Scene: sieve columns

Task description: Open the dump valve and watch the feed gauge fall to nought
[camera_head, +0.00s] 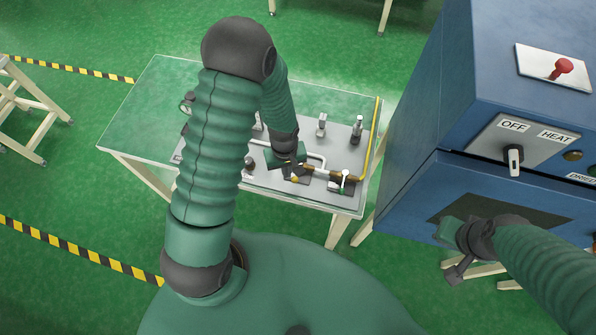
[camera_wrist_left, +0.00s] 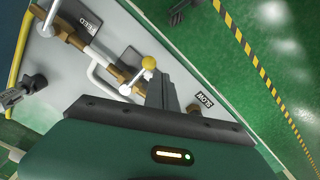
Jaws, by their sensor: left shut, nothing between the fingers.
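On a grey panel (camera_head: 272,180), brass fittings and white pipes carry small valves. In the left wrist view, a yellow ball knob (camera_wrist_left: 148,62) sits on a brass fitting close to my left fingers (camera_wrist_left: 160,88); I cannot tell whether they touch. My left gripper (camera_head: 291,166) is shut and empty, low over the panel's front part. A white-handled valve (camera_head: 344,180) is at the panel's right front. No label reading dump shows. A round gauge-like part (camera_head: 186,106) is partly behind my left arm; its reading cannot be made out. My right gripper (camera_head: 458,270) hangs before the blue cabinet, jaws unclear.
The wrist view shows a FEED label (camera_wrist_left: 89,23) and a SLOW label (camera_wrist_left: 204,97). The table (camera_head: 130,135) is bare at its left. A blue cabinet (camera_head: 425,140) with an OFF/HEAT switch (camera_head: 514,160) and a red lever (camera_head: 562,67) stands at right.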

